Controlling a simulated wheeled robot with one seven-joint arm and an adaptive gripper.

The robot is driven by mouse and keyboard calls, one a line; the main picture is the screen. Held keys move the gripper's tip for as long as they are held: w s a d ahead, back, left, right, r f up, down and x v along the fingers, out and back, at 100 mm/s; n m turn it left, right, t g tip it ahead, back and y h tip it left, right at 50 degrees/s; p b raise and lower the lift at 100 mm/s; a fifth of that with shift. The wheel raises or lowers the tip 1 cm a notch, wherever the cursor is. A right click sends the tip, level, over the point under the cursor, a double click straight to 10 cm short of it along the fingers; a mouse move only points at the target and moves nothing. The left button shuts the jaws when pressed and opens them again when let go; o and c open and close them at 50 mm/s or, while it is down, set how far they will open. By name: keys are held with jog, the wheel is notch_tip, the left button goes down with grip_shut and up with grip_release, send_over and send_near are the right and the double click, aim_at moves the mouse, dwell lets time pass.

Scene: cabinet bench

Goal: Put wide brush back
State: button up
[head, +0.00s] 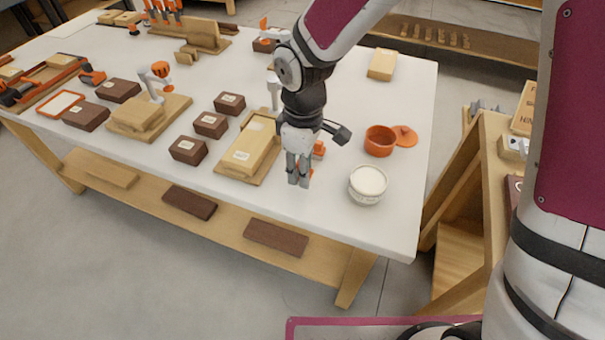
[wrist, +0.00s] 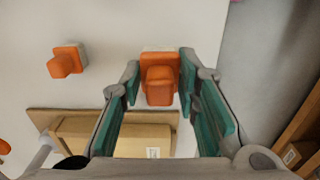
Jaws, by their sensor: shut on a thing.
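The wide brush (wrist: 161,82) has an orange handle and a pale strip along its far edge. It sits between the fingers of my gripper (wrist: 158,88), which is shut on it. In the head view my gripper (head: 298,181) points down near the front edge of the white table, and the fingers hide most of the brush. I cannot tell whether the brush touches the table. A second, smaller-looking orange brush (wrist: 67,61) lies apart to the left in the wrist view; it also shows behind the fingers in the head view (head: 319,148).
A tan block (head: 252,150) on a wooden board (head: 228,168) lies just left of my gripper. A white tub (head: 367,185) and an orange pot (head: 380,141) with its lid (head: 405,136) stand to the right. Dark boxes (head: 188,150) stand farther left. The front right table corner is clear.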

jog(key=shift+f, duration=1.3)
jog(key=shift+f, duration=0.15)
jog(key=o, duration=1)
notch_tip(320, 180, up, 12)
jog(key=shift+r+p, duration=0.15)
jog(key=shift+p, duration=0.75)
